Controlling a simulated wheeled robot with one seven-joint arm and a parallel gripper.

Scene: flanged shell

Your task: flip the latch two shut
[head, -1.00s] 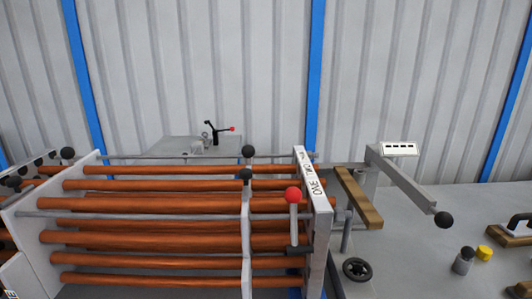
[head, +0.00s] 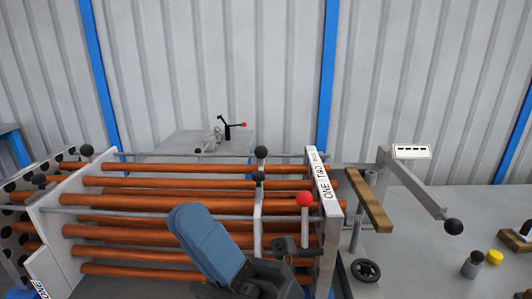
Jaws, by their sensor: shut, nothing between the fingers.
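A pale end plate (head: 327,205) carries the words ONE and TWO along its top edge. A lever (head: 305,222) with a red ball knob stands upright beside this plate, in front of the copper-coloured tubes. I cannot tell which label belongs to this lever, so which latch is number two is unclear. My blue and dark arm reaches in from the bottom centre. The dark end of my gripper (head: 285,246) is close to the left of the lever's lower part; it looks shut and empty. Whether it touches the lever cannot be told.
Black-knobbed rods (head: 261,153) rise in the middle of the copper tube bundle (head: 150,232). To the right are a wooden bar (head: 369,203), a handwheel (head: 366,270) and a long arm with a black knob (head: 453,227). A yellow cap (head: 494,257) sits on the grey bench.

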